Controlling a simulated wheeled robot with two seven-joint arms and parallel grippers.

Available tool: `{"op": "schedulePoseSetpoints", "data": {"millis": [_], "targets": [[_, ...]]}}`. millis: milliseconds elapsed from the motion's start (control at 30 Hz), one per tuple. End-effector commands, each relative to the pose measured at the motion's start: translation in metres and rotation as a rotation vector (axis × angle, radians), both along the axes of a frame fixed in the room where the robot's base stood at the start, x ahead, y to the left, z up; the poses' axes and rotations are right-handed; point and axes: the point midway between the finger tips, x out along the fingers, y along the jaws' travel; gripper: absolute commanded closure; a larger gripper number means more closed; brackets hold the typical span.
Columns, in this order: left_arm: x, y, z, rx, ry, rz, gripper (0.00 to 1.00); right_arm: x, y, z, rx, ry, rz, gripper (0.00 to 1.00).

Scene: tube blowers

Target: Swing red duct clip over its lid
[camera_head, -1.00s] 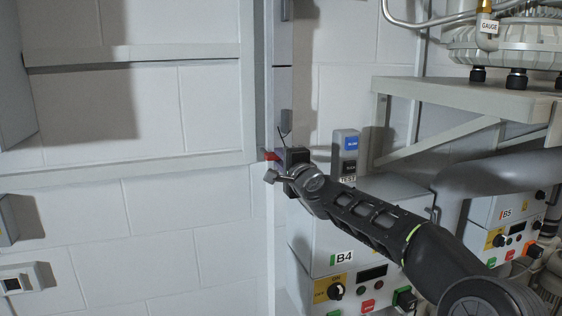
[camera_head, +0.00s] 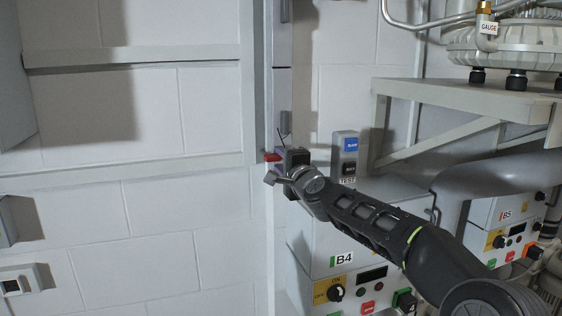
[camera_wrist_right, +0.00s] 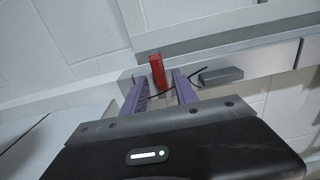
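The red duct clip (camera_head: 272,157) sits on the edge of a narrow vertical grey duct (camera_head: 283,95). In the right wrist view the red clip (camera_wrist_right: 157,72) is an upright block just beyond and between the fingertips. My right gripper (camera_head: 274,171) is at the duct, just below the clip. Its two purple fingers (camera_wrist_right: 160,84) are apart, with a gap between them, and whether either touches the clip cannot be told. A grey block (camera_wrist_right: 221,75) and a thin dark wire (camera_wrist_right: 190,82) lie beside the clip on the duct. My left gripper is out of view.
A grey box marked B4 (camera_head: 325,225) stands below my right arm. A post with blue and black buttons (camera_head: 346,150) stands right of the duct. A shelf (camera_head: 460,97) with machinery is at right. The white wall at left is mostly clear.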

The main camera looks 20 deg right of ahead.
Motion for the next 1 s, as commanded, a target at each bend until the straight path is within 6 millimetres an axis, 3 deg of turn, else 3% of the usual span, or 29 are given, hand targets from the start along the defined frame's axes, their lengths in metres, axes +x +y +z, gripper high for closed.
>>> {"op": "schedulePoseSetpoints", "data": {"millis": [500, 1000], "targets": [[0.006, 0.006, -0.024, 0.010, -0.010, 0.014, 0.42, -0.069, -0.005, -0.002, -0.001, -0.001, -0.001, 0.65], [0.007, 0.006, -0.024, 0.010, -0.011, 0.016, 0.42, -0.075, -0.005, -0.001, 0.000, 0.001, 0.000, 0.65]]}}
